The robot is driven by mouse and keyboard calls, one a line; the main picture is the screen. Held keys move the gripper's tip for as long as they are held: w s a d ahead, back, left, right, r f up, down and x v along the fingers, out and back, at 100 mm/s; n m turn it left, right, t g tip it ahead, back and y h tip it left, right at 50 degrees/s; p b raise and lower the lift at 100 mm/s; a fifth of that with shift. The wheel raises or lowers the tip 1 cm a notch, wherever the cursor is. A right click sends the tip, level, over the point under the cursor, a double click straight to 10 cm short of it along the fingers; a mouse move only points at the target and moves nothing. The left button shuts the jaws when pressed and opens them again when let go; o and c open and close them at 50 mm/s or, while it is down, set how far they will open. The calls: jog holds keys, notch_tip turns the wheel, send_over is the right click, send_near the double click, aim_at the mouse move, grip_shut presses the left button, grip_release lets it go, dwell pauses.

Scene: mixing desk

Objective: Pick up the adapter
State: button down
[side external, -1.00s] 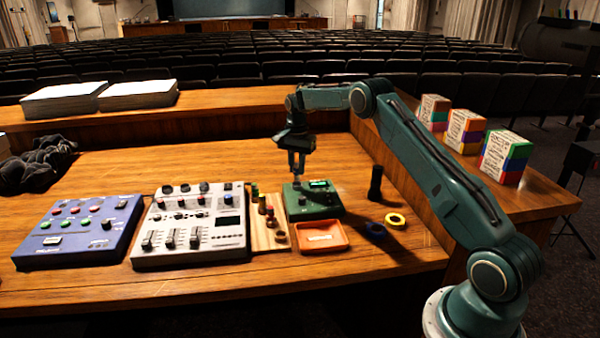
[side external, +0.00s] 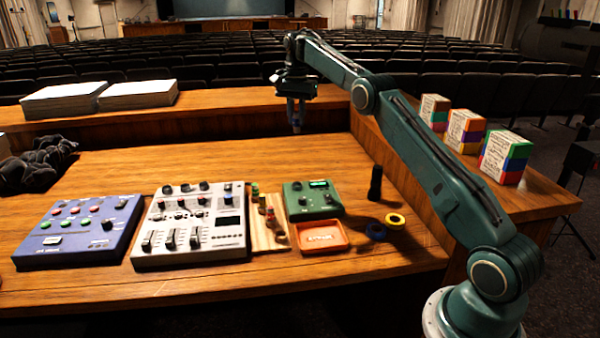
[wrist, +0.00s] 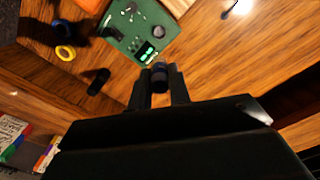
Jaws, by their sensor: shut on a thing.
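My gripper (side external: 296,116) is raised well above the desk, above and behind the green box (side external: 312,199). In the wrist view its two fingers (wrist: 159,92) are shut on a small dark piece with a rounded grey end, which looks like the adapter (wrist: 159,74). The fingers cover most of it. In the side view only a small dark tip shows between the fingers, too small to make out.
A white-grey mixer (side external: 190,225) and a blue console (side external: 78,231) stand left. A wooden rack (side external: 267,224) with small connectors, an orange tray (side external: 322,237), a black cylinder (side external: 375,183), a blue ring (side external: 375,231) and a yellow ring (side external: 395,219) surround the green box. The desk's back middle is clear.

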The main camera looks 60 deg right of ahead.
aim_at(297, 117)
jog(key=shift+r, duration=0.4)
dwell(0.4)
jog(key=shift+s+a+r, duration=0.15)
jog(key=shift+a, duration=0.05)
jog(key=shift+n, duration=0.8)
jog(key=shift+s+a+r, duration=0.1)
jog(key=shift+s+a, duration=0.65)
jog(key=shift+a, duration=0.2)
jog(key=shift+s+a+r, duration=0.1)
jog(key=shift+s+a, duration=0.65)
jog(key=shift+a, duration=0.15)
jog(key=s+a+f+n, duration=0.35)
jog(key=s+a, duration=0.55)
jog(key=s, duration=0.5)
jog(key=shift+m, duration=0.25)
notch_tip(297, 117, down, 16)
jog(key=shift+s+f, duration=0.1)
jog(key=shift+f, duration=2.05)
